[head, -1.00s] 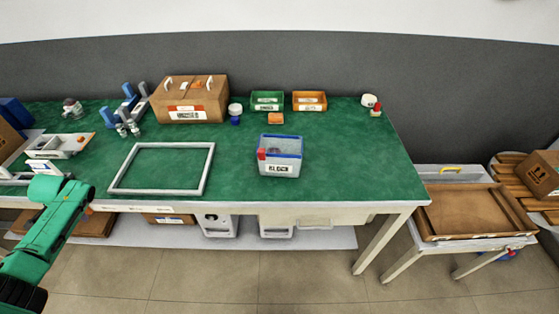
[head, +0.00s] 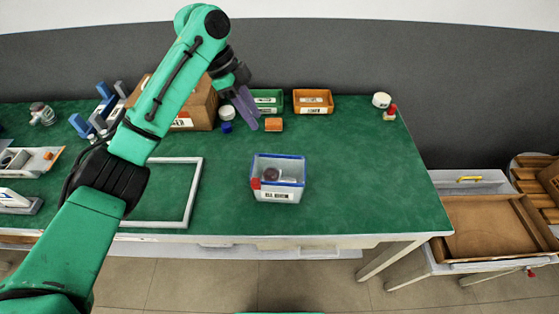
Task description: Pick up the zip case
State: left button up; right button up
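A clear box with a blue rim, a red tab at its left and a white front label, which best fits the zip case (head: 278,182), stands upright on the green table (head: 350,190). A dark round item shows inside it. My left gripper (head: 255,121) hangs above the back of the table, behind the case and a little to its left, apart from it. Its two purple fingers look spread with nothing between them. My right gripper is not in view.
A cardboard box (head: 203,108) stands behind my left arm. Green (head: 267,98) and orange (head: 313,101) bins, an orange block (head: 273,124) and a blue-and-white jar (head: 226,118) are near the gripper. A white frame (head: 190,195) lies left of the case. The table right of it is clear.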

pick_arm(q)
jog(key=p+x, duration=0.1)
jog(key=x, duration=0.3)
jog(key=s+p+x, duration=0.1)
jog(key=x, duration=0.3)
jog(key=p+x, duration=0.2)
jog(key=x, duration=0.3)
jog(key=shift+s, duration=0.35)
jog(key=shift+s+f, duration=0.1)
jog(key=shift+c, duration=0.9)
grip_shut()
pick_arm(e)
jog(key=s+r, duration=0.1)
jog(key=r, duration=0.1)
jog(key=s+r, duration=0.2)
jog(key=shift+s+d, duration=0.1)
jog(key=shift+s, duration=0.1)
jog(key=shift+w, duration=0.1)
